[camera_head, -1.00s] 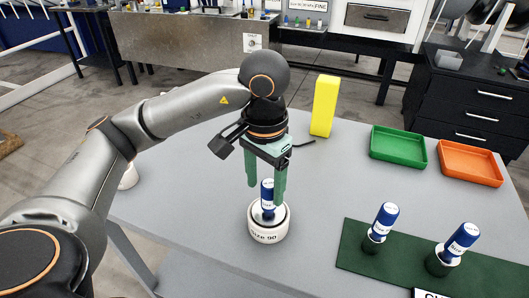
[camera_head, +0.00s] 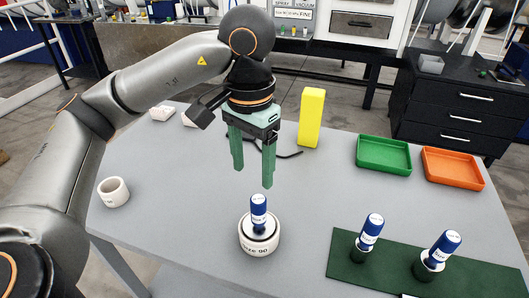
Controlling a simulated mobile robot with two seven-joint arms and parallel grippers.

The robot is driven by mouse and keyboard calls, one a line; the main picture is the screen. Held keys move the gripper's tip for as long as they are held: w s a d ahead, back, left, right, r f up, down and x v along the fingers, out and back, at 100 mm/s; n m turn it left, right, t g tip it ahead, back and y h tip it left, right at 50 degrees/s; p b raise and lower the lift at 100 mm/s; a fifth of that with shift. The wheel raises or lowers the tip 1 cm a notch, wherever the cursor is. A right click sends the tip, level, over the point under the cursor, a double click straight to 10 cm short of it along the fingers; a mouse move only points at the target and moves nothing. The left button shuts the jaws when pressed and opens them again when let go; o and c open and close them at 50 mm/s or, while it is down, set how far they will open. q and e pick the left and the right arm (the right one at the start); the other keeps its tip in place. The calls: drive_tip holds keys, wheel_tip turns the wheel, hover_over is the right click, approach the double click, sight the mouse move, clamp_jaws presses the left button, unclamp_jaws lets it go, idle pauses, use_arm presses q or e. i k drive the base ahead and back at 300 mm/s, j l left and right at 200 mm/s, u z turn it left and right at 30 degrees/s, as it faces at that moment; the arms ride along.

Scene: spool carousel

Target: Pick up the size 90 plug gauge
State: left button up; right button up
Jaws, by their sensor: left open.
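The size 90 plug gauge (camera_head: 259,212) has a blue handle and stands upright in a white round holder (camera_head: 258,245) with lettering that reads like "Size 90". The holder sits on the grey table (camera_head: 190,215) near its front edge. My left gripper (camera_head: 253,177) has green fingers that point down, spread apart with nothing between them. It is above and slightly behind the gauge, apart from it. My right gripper is not in view.
Two other blue-handled gauges (camera_head: 371,230) (camera_head: 440,250) stand on a dark green mat (camera_head: 390,270) at the right. A yellow block (camera_head: 311,118), a green tray (camera_head: 384,155) and an orange tray (camera_head: 453,168) are behind.

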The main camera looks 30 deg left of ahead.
sight(259, 226)
drive_tip(key=k, duration=1)
